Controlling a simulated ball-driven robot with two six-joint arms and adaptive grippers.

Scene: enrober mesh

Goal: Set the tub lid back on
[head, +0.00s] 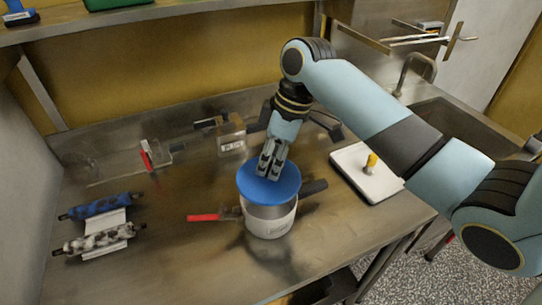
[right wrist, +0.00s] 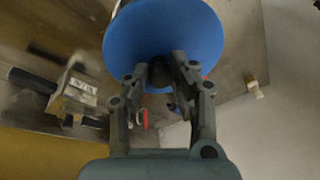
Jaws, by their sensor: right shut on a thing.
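The blue round tub lid (head: 262,184) is at the top of the tub in the head view, slightly tilted; I cannot tell whether it rests on the rim all round. The tub (head: 270,222) is a white and grey cylinder with a label, upright on the steel table. My right gripper (head: 268,172) comes down from above and is shut on the lid's middle. In the right wrist view the lid (right wrist: 163,35) fills the upper middle, with the gripper's fingers (right wrist: 165,85) closed on a dark knob at its centre. The lid hides the tub's opening. My left gripper is not in view.
Two rollers, one blue (head: 101,205) and one mottled (head: 98,239), lie at the left. A labelled metal block (head: 231,140) stands behind the tub. A red-handled tool (head: 203,217) lies beside the tub. A white board (head: 352,181) with a yellow-topped item lies right.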

